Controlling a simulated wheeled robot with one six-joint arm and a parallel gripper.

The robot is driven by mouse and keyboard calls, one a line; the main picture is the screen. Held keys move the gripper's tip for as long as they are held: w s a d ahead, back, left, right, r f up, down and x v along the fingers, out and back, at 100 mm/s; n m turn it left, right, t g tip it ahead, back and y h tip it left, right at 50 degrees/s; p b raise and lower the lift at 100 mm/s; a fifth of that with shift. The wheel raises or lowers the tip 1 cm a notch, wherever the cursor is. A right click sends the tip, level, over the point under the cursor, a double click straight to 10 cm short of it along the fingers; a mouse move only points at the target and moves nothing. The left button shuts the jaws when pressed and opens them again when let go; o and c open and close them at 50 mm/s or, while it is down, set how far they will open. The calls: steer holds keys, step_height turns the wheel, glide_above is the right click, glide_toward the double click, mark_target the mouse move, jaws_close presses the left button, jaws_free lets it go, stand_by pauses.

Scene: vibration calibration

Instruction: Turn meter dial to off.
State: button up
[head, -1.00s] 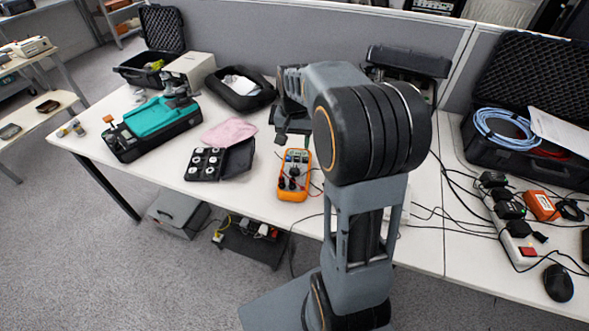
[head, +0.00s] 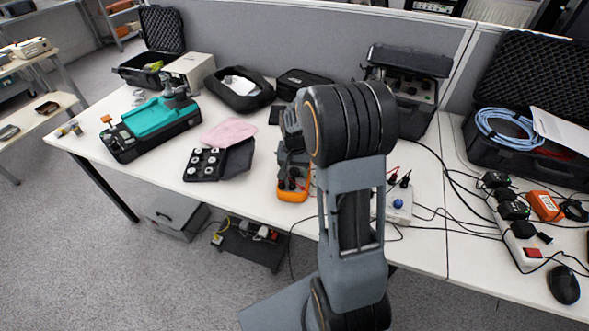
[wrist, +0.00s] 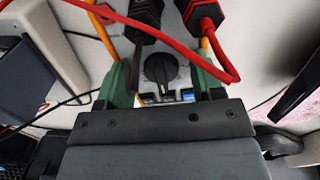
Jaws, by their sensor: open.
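The orange meter (head: 292,195) lies on the white table, its upper part hidden under my gripper in the head view. In the wrist view its black dial (wrist: 160,68) shows near the middle, just beyond my gripper body. I cannot read the dial's setting. My gripper (wrist: 161,80) is open, with a green finger on each side of the dial. Whether the fingers touch it cannot be told. A black plug (wrist: 145,20) and a red plug (wrist: 203,17) stand in the meter beyond the dial.
A red lead (wrist: 190,55) loops across the wrist view near the right finger. A white box with a blue knob (head: 398,205) stands right of the meter. A black case with white discs (head: 205,163) lies to its left. Table front between is clear.

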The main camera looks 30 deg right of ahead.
steer(key=c, duration=0.9)
steer(key=n, duration=0.3)
steer(key=shift+d+n+p, duration=0.1)
steer(key=shift+n+p, duration=0.25)
steer(key=shift+n, duration=0.05)
steer(key=shift+d+n, duration=0.1)
steer(key=shift+n, duration=1.8)
steer(key=o, duration=0.9)
